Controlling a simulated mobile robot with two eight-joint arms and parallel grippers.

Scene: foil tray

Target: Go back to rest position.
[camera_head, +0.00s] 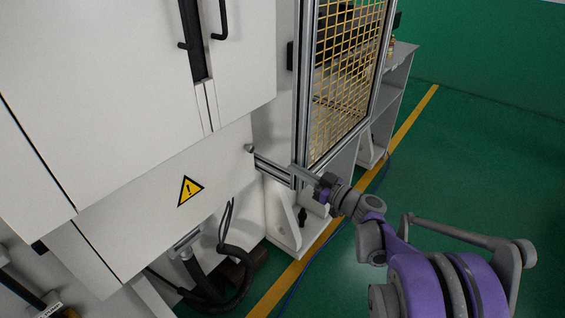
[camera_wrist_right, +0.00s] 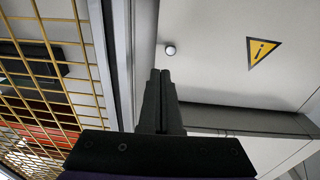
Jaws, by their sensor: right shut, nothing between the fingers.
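My right gripper (camera_wrist_right: 160,78) is shut and empty. In the right wrist view its two dark fingers lie side by side, in front of the white cabinet panel. In the head view the right gripper (camera_head: 302,172) is at the end of my grey and purple arm, in front of the lower part of the mesh door's frame. I cannot tell whether it touches the frame. My left gripper is not in view.
A white machine cabinet (camera_head: 120,95) with black handles and a yellow warning sign (camera_head: 189,190) fills the left. A yellow mesh door (camera_head: 345,75) stands beside it. Black hoses (camera_head: 240,275) hang below. Green floor (camera_head: 480,150) with a yellow line is open at the right.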

